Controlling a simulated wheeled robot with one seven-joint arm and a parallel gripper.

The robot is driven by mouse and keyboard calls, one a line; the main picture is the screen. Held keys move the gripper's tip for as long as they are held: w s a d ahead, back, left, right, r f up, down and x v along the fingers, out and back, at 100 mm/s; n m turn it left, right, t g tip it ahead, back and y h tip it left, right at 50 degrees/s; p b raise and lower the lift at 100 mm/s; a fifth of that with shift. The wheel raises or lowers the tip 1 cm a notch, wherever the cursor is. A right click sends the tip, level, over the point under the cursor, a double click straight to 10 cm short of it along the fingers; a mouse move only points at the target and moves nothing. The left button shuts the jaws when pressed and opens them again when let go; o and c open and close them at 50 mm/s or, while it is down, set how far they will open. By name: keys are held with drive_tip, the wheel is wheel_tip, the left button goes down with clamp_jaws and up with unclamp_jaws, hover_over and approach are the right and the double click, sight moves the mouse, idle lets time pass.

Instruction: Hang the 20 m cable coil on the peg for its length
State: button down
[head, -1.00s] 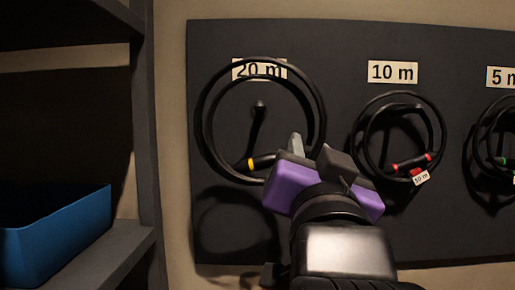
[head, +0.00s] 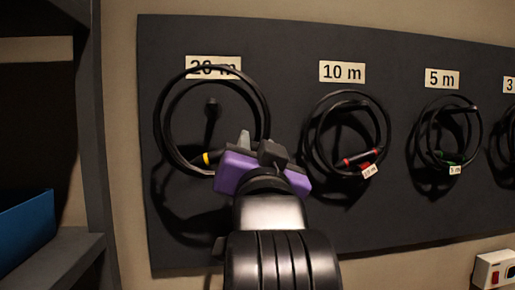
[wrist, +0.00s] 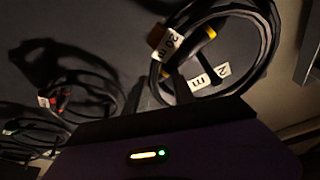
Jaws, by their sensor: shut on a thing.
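The 20 m cable coil (head: 263,103) is a black ring with a yellow band near its lower end. My gripper (head: 258,147) is shut on its lower right side and holds it upright in front of the board. The peg (head: 212,104) under the 20 m label (head: 213,67) shows inside the ring; I cannot tell whether the coil is around the peg or in front of it. The coil's top overlaps the label. In the wrist view the coil (wrist: 271,40) shows with its yellow band and 20 m tag (wrist: 170,43).
The dark board (head: 300,225) also bears a 10 m coil (head: 387,135) with red bands and a 5 m coil (head: 480,130) with green, on pegs to the right. A shelf (head: 85,140) with a blue bin (head: 28,228) stands at left. A socket box (head: 494,270) is lower right.

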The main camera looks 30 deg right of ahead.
drive_tip(key=shift+w+d, duration=0.25)
drive_tip(key=shift+w, duration=0.45)
drive_tip(key=shift+w+d, duration=0.25)
drive_tip(key=shift+w, duration=0.4)
drive_tip(key=shift+w+d, duration=0.25)
drive_tip(key=shift+w, duration=0.45)
drive_tip(key=shift+w+d+f+b, duration=0.15)
drive_tip(key=shift+w+f+b, duration=0.4)
drive_tip(key=shift+w+b, duration=0.05)
drive_tip(key=shift+w+f, duration=0.1)
drive_tip(key=shift+f, duration=0.2)
unclamp_jaws()
drive_tip(key=shift+f, duration=0.1)
drive_tip(key=s+a, duration=0.3)
drive_tip(key=s, duration=0.6)
drive_tip(key=shift+s, duration=0.25)
idle(1.2)
